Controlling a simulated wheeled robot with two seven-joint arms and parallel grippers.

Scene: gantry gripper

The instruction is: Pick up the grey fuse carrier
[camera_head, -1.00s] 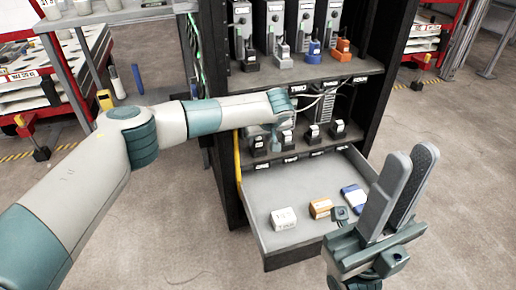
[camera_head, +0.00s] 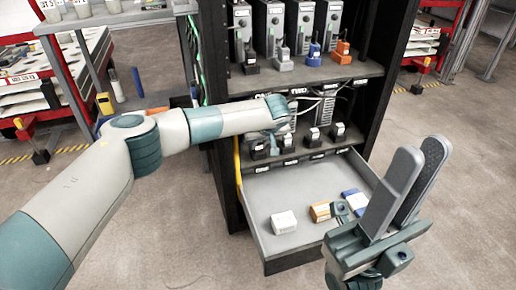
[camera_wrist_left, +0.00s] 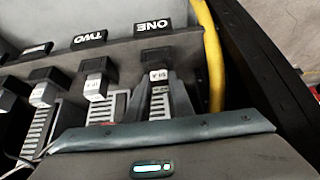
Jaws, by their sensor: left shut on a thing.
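A grey fuse carrier (camera_head: 284,61) stands in the second place from the left on the upper shelf. My left gripper (camera_head: 272,143) is reached into the lower bay, among a row of black-handled carriers (camera_head: 289,144). In the left wrist view its fingers (camera_wrist_left: 160,95) are shut around a dark-handled carrier (camera_wrist_left: 157,62) with a white label, under the sign ONE. The carrier's lower part is partly hidden by the fingers. My right gripper (camera_head: 405,190) is in front of the drawer's right side, empty, with its fingers a little apart.
An open drawer (camera_head: 266,245) below holds a white box (camera_head: 284,221), an orange and white box (camera_head: 320,211) and a blue and white box (camera_head: 355,200). A yellow strip (camera_head: 238,160) runs along the cabinet's left side. Black, blue and orange carriers also stand on the upper shelf.

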